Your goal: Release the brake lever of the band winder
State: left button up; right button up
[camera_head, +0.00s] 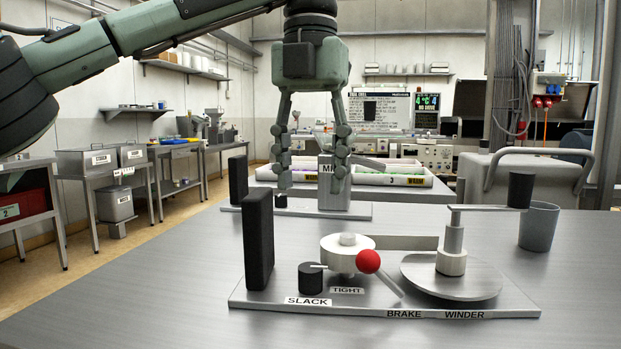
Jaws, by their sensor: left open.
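The band winder (490,302) stands on a metal base plate on the table. Its brake lever (387,280) is a thin grey bar with a red ball (368,261) at its upper end, tilted up and left from near the BRAKE label. The ball overlaps the white drum (340,250) behind it. A crank with a black knob (521,190) stands over the round disc (450,278) at right. My left gripper (311,185) points down, open and empty, higher in the picture than the lever and apart from it. My right gripper is out of view.
A black upright block (258,240) and a short black post (311,278) stand on the plate's left. A second fixture with a grey block (334,200) is behind, partly hidden by my gripper. A grey cup (539,227) stands at right. The table's front left is clear.

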aim_at(381, 275)
jog(key=k, duration=1.5)
